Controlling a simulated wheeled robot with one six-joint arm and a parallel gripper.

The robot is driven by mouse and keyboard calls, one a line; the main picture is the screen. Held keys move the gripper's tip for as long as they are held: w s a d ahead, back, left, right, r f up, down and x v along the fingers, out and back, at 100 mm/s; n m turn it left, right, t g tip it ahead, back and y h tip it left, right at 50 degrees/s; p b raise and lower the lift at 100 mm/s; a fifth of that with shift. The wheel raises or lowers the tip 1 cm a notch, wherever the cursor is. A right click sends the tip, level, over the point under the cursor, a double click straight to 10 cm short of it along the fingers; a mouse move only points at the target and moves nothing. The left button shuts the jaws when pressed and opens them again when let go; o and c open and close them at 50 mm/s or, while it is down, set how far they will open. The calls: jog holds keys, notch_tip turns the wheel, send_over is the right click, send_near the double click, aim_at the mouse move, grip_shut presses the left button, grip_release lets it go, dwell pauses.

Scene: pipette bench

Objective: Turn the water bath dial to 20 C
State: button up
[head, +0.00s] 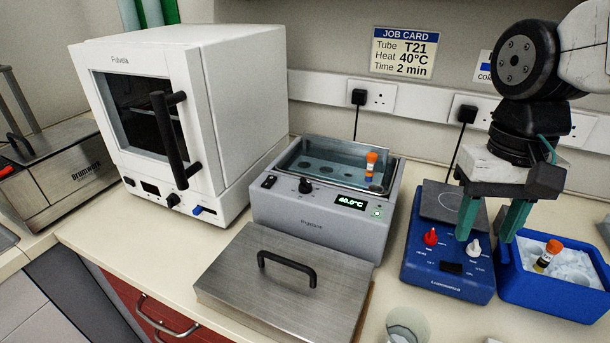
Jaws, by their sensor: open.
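The water bath (315,229) is a grey box with an open, water-filled basin in the middle of the bench. Its black dial (305,186) is on the front panel, left of a lit green display (351,203) that appears to read 40.0°C. An orange-capped tube (371,165) stands in the bath at its right side. My gripper (488,238) is open, with green fingers pointing down, at the right above the blue hotplate stirrer and beside the ice tray. It is well apart from the dial, and nothing shows between its fingers.
A steel lid (285,290) with a black handle lies before the bath. A white oven (190,115) stands left. The blue stirrer (450,270) and a blue ice tray (560,299) with an orange-capped tube (548,256) are right. A glass beaker (407,326) stands at the front.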

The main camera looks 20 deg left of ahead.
jog(key=w+a, duration=0.4)
jog(key=a, duration=0.7)
jog(key=m, duration=0.4)
send_over(306, 180)
jog(key=s+d, duration=0.2)
jog(key=d, duration=0.3)
jog(key=shift+s+a+f, duration=0.15)
jog(key=shift+s+f, duration=0.05)
jog(key=shift+f, duration=0.4)
jog(key=a, duration=0.2)
jog(key=a+m, duration=0.1)
jog(key=shift+w+a+r, duration=0.25)
jog(key=shift+w+r, duration=0.05)
jog(key=shift+w, duration=0.1)
jog(key=r+m, duration=0.1)
jog(key=w+a+r+m, duration=0.1)
jog(key=shift+w+a+r+m+t+y, duration=0.25)
jog(key=shift+w+r+m+t+y, duration=0.05)
jog(key=shift+r+m+t, duration=0.1)
jog(key=shift+m, duration=0.5)
jog(key=shift+f+m, duration=0.25)
jog(key=shift+m, duration=0.05)
notch_tip(306, 180, down, 7)
jog(key=shift+d+f, duration=0.1)
jog(key=shift+f, duration=0.05)
